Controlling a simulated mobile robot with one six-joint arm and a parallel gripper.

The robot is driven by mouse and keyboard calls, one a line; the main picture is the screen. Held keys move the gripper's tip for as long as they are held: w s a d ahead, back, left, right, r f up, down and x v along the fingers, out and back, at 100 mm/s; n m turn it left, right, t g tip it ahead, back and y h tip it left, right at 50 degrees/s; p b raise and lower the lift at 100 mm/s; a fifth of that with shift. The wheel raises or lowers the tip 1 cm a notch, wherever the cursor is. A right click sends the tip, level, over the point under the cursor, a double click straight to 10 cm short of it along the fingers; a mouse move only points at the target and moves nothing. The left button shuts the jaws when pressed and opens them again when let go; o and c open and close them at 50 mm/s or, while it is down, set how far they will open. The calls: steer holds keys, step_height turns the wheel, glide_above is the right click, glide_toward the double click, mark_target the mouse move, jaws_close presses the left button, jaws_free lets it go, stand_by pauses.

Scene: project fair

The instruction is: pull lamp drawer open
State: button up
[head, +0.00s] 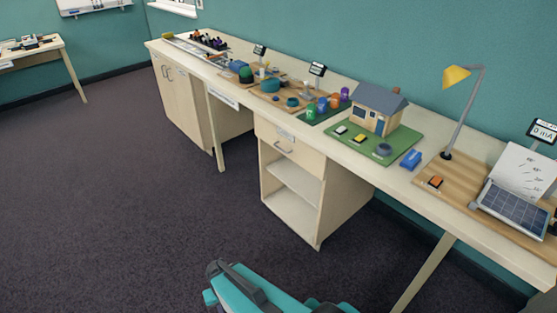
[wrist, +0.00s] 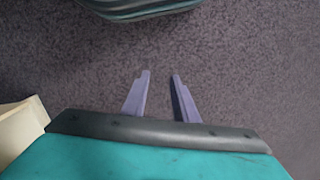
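A pale wooden drawer (head: 290,141) is shut at the top of an open-shelved cabinet under the long bench, in the middle of the head view. It has a curved metal handle (head: 284,150) and a small label above it, too small to read. A yellow-headed desk lamp (head: 463,112) stands on the bench to the right. My gripper (wrist: 160,75) shows in the wrist view with its two purple fingers apart and nothing between them, over the carpet. In the head view only teal parts of my arm show at the bottom, well short of the drawer.
Open shelves (head: 291,184) lie below the drawer. A green board with a model house (head: 376,109) and a solar panel (head: 513,204) stand on the bench. A bench leg (head: 425,271) stands at lower right. The carpet (head: 130,200) at left is clear.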

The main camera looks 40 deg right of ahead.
steer(key=w+d+r+m+t+h+b, duration=0.2)
steer(key=w+d+m+t+b, duration=0.35)
steer(key=w+d, duration=0.6)
steer(key=w+d+r+m+t+h+b, duration=0.2)
steer(key=w+d+m+t+b, duration=0.35)
steer(key=w+d, duration=0.65)
steer(key=w+d+r+m+t+h+b, duration=0.1)
steer(key=w+d+r+m+h+b, duration=0.15)
steer(key=d+r, duration=0.35)
steer(key=w+d+r+m+t+h+b, duration=0.1)
steer(key=d+r+m+t+h+b, duration=0.2)
steer(key=d, duration=0.5)
steer(key=s+d+r+m+h+b, duration=0.4)
steer(key=s+d+r+m+h, duration=0.1)
steer(key=d+r, duration=0.5)
steer(key=shift+d+m+g+h+b, duration=0.3)
steer(key=shift+d+m+g+h, duration=0.15)
steer(key=shift+d, duration=0.35)
steer(key=shift+w+d, duration=0.1)
steer(key=x, duration=1.3)
steer(key=shift+d, duration=0.2)
steer(key=shift+w, duration=0.1)
